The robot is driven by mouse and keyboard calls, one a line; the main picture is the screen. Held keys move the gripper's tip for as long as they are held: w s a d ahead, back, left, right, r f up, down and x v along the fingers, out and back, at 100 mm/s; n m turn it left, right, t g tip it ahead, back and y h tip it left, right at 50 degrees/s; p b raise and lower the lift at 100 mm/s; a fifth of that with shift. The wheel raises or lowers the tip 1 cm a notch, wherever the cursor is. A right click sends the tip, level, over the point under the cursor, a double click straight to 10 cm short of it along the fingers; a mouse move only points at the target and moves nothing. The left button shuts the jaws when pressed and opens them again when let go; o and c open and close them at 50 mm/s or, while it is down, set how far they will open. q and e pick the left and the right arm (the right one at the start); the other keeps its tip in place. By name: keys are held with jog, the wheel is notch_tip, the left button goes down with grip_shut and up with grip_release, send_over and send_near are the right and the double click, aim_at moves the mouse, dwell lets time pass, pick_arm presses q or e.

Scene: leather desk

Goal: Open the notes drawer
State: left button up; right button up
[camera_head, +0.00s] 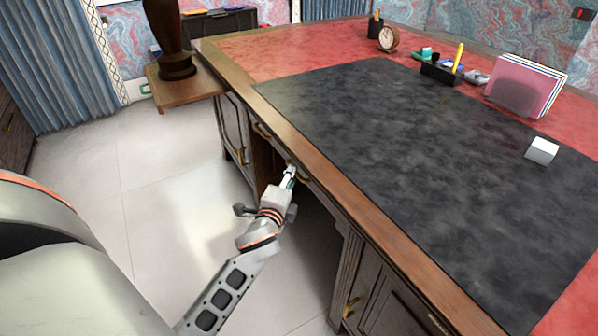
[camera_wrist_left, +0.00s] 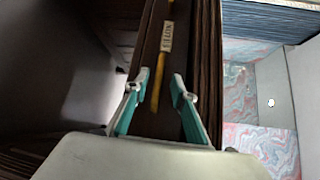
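The notes drawer (camera_wrist_left: 150,120) has a dark wood front in the left wrist view. It carries a pale label plate (camera_wrist_left: 167,36) with small turned lettering that seems to read NOTES, and a thin brass handle (camera_wrist_left: 157,78). My left gripper (camera_wrist_left: 157,92) is open, with one teal-and-white finger on each side of the handle and gaps visible. In the head view my left gripper (camera_head: 290,177) is at the desk's front edge, by a brass handle (camera_head: 302,181); the drawer front is mostly hidden under the top there. My right gripper is not in view.
The desk (camera_head: 310,150) has an overhanging wooden rim above the drawers. Another brass handle (camera_head: 262,131) is to the left. A pedestal cabinet (camera_head: 375,290) stands at the right of the knee space. A pull-out side board (camera_head: 185,92) bears a dark wooden object (camera_head: 170,40).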

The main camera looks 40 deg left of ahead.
pick_arm(q)
jog(key=x, duration=0.3)
jog(key=shift+w+f, duration=0.2)
jog(key=shift+w, duration=0.2)
grip_shut()
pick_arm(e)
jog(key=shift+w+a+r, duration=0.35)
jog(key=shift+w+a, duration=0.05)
pick_arm(q)
jog(key=shift+a, duration=0.1)
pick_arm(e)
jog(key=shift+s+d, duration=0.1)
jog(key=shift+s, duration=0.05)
